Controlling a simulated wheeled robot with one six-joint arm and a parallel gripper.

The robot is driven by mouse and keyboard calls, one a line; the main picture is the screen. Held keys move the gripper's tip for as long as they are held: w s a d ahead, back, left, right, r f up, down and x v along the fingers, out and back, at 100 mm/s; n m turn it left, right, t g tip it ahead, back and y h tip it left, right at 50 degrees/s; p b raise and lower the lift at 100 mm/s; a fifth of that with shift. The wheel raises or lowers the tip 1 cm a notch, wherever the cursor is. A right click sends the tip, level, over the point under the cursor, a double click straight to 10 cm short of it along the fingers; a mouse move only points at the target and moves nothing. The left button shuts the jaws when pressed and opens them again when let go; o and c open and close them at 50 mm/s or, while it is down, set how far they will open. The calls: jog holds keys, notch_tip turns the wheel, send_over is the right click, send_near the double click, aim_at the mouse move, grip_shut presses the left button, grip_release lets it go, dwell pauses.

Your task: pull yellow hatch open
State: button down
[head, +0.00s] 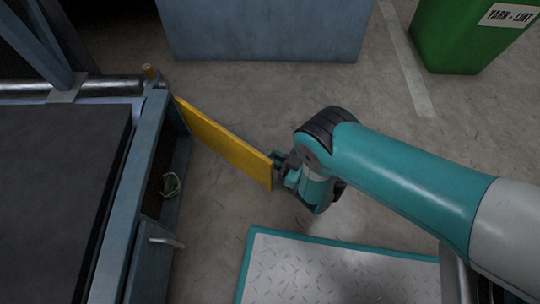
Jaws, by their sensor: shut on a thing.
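The yellow hatch (222,141) is a flat panel on the side of a blue-grey machine frame (126,214). It stands swung out from the frame, joined near its far left end, with its free end out over the floor. My gripper (278,168) is shut on the free end of the hatch, on its right side. The fingertips are small in view and partly hidden by my wrist.
A metal handle (166,242) sticks out of the frame below the opening. A teal-edged tread plate (330,272) lies on the floor at the front. A blue-grey cabinet (265,28) and a green bin (462,38) labelled YARN - LINT stand behind. Bare concrete lies between.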

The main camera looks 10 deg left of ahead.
dwell(0.3)
jog(key=c, duration=1.2)
grip_release()
notch_tip(320, 180, up, 20)
jog(key=p, duration=1.9)
jog(key=shift+p, duration=0.35)
jog(key=shift+a, duration=0.1)
